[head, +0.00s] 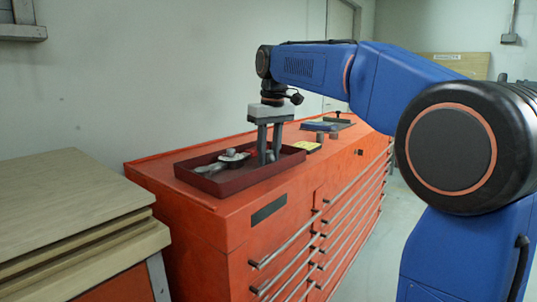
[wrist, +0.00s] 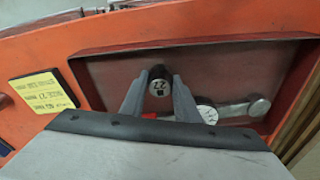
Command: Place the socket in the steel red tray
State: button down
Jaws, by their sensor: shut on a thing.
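The red steel tray (head: 228,188) lies on the orange cabinet top; its raised rim and floor also show in the wrist view (wrist: 110,75). My gripper (head: 268,160) points down into the tray's right part in the head view. In the wrist view my gripper (wrist: 159,92) is shut on a dark socket (wrist: 160,77) with a pale numbered end, held between the fingertips over the tray. I cannot tell whether the socket touches the tray floor. In the head view the fingers mostly hide it.
The tray also holds a metal wrench-like tool (wrist: 240,107) and a round pale-faced piece (wrist: 207,114). A yellow label (wrist: 43,92) lies on the cabinet (head: 230,235) beside the tray. Other sockets (head: 318,137) and a blue item (head: 319,126) stand farther back. A wooden bench (head: 65,200) is at left.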

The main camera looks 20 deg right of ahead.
aim_at(272, 158)
jog(key=c, duration=1.4)
grip_release()
jog(key=shift+f, duration=0.1)
jog(key=shift+o, duration=0.2)
notch_tip(272, 158, up, 12)
jog(key=s, duration=0.1)
jog(key=shift+s+d, duration=0.2)
jog(key=shift+d, duration=0.05)
jog(key=shift+s, duration=0.1)
jog(key=s+d+f+m+t, duration=0.1)
jog(key=s+d+f+m, duration=0.1)
jog(key=s+f, duration=1.4)
jog(key=s+d+f+m+t, duration=0.1)
jog(key=s+d+f, duration=0.3)
jog(key=s+f, duration=1.2)
notch_tip(272, 158, down, 6)
jog(key=shift+d+r+m+t, duration=0.25)
jog(key=shift+m+t, duration=0.15)
jog(key=shift+t, duration=0.3)
